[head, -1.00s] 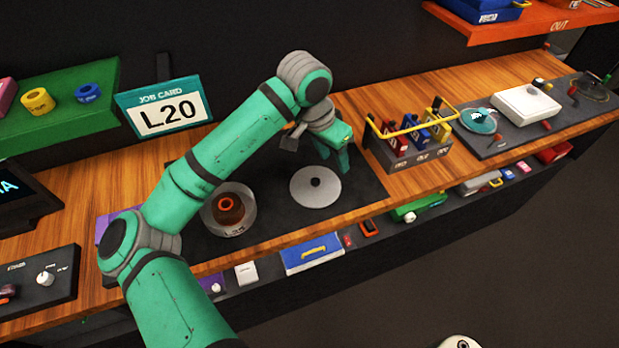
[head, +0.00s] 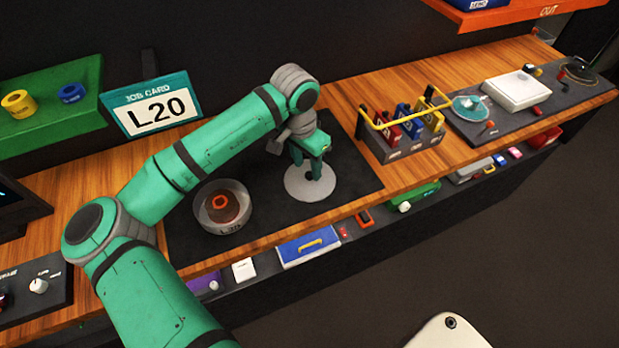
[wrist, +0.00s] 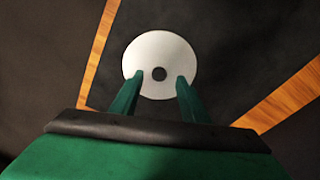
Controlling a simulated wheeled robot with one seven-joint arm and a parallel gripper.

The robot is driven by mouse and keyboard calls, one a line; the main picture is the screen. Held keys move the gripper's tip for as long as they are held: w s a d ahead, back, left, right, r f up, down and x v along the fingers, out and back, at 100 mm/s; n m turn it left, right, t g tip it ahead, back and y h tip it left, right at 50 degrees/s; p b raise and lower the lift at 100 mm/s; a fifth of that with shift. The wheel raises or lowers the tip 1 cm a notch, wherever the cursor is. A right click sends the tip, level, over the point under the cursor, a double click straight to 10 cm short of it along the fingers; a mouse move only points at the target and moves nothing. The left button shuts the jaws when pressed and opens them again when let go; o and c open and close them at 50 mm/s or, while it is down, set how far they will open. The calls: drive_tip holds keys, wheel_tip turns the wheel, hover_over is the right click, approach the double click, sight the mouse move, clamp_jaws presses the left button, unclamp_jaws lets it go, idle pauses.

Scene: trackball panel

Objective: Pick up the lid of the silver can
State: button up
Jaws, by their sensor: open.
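A round, pale silver disc with a dark central knob, which looks like the lid (head: 298,193), lies on the dark mat. My gripper (head: 309,171) is over it, fingers pointing down. In the wrist view the lid (wrist: 160,48) is face-on, and my open gripper (wrist: 160,76) has one fingertip on each side of the knob (wrist: 159,74), with gaps between. I cannot tell how far the tips are above the disc.
A caddy (head: 405,148) with coloured items and a yellow handle stands right of the mat (head: 350,165). A job card (head: 155,106) reading L20 stands behind. A lower shelf holds a blue box (head: 309,247) and other items. The mat around the lid is clear.

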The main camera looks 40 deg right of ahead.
sight(310, 174)
drive_tip(key=shift+d+f, duration=0.2)
drive_tip(key=shift+f, duration=0.6)
drive_tip(key=shift+d+f, duration=0.15)
drive_tip(key=shift+f, duration=0.65)
drive_tip(key=shift+d, duration=0.1)
clamp_jaws()
drive_tip(key=shift+r, duration=0.15)
